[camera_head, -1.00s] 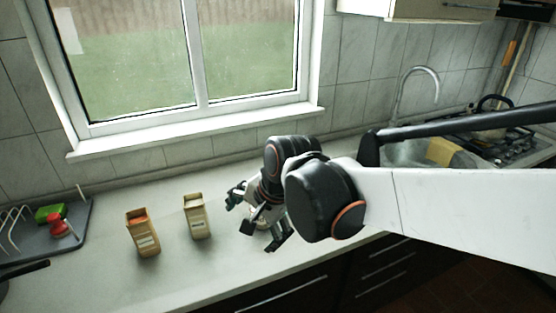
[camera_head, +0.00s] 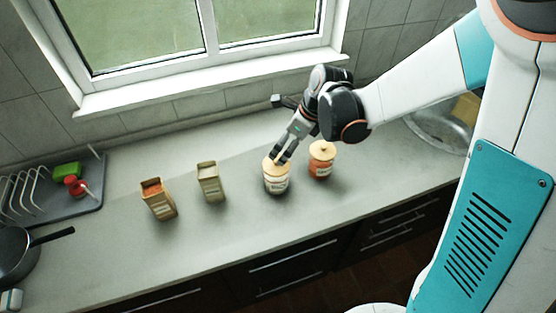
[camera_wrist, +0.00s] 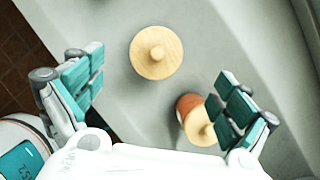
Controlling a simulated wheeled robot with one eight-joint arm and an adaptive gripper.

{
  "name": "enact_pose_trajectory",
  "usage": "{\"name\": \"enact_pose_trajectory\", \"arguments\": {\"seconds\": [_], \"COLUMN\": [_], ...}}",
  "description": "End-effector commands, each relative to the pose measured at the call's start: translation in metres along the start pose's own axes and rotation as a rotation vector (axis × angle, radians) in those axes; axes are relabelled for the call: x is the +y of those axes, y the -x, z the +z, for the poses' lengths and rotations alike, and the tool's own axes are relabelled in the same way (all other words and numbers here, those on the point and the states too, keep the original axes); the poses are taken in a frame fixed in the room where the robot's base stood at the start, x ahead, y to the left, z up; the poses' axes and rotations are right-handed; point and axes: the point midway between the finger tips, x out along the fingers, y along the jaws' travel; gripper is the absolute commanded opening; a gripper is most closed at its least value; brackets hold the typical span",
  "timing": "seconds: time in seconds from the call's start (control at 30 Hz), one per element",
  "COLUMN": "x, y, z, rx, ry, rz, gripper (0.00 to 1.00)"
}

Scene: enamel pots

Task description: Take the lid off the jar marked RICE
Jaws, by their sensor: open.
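A jar with pale contents (camera_head: 277,184) stands upright on the counter with a round wooden lid on it. The lid (camera_wrist: 156,52) has a small knob and shows in the wrist view at top centre, ahead of and between my fingers. A second jar with orange contents (camera_head: 320,168) stands just to its right, also wooden-lidded; it shows in the wrist view (camera_wrist: 188,105) near the right finger. Both labels are too small to read, so I cannot tell which says RICE. My gripper (camera_head: 282,158) is open and empty, pointing down at the pale jar's lid; contact is unclear.
Two open cartons, one with orange contents (camera_head: 158,200) and one pale (camera_head: 210,183), stand left of the jars. A dish rack tray (camera_head: 85,205) and a black pan (camera_head: 18,255) are at far left. The counter (camera_head: 200,245) in front is clear.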

Motion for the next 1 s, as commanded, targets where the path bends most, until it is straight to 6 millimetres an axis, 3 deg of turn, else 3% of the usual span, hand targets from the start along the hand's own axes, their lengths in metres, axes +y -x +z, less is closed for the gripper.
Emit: {"name": "enact_pose_trajectory", "arguments": {"seconds": [0.13, 0.47, 0.7, 1.0], "x": [0.0, 0.001, 0.003, 0.003], "y": [-0.028, -0.052, -0.086, -0.096], "z": [-0.001, -0.001, -0.004, -0.004], "rx": [0.0, 0.0, 0.0, 0.0], "ry": [0.002, 0.002, 0.003, 0.002], "rz": [0.0, -0.001, -0.001, -0.001], "gripper": [0.95, 0.95, 0.95, 0.95]}}
